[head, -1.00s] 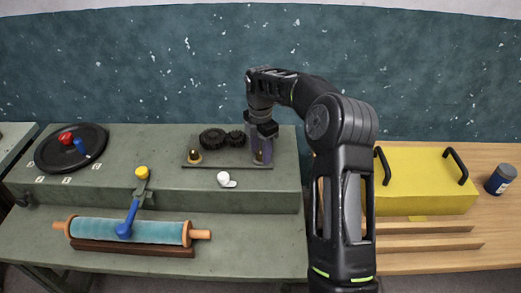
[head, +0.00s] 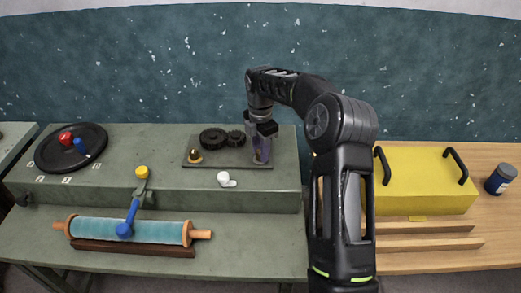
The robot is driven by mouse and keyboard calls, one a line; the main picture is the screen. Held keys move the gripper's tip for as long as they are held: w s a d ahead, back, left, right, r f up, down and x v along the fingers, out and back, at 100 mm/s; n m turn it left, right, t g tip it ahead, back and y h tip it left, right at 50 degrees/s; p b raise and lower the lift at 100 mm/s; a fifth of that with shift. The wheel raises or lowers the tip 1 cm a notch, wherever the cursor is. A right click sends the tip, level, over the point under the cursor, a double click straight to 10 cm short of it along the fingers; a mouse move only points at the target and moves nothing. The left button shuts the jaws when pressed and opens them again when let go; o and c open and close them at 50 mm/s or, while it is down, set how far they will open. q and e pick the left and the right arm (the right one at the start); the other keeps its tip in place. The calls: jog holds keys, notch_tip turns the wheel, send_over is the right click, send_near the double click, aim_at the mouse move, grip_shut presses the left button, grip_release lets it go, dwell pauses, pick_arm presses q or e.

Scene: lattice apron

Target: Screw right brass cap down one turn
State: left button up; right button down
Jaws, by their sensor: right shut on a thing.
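The right brass cap (head: 257,156) is at the right end of a dark plate (head: 230,164) on the green bench. My right gripper (head: 261,153) points down over it, shut on it, and its fingers hide most of the cap. A second brass cap (head: 195,156) stands free at the left end of the plate. My left gripper is not in view.
Two black gears (head: 214,138) lie between the caps. A white knob (head: 225,180) sits in front of the plate. A blue lever (head: 131,216) and teal roller (head: 165,233) are front left. A yellow box (head: 425,175) with black handles is right of my arm.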

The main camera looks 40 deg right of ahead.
jog(key=shift+m, duration=0.4)
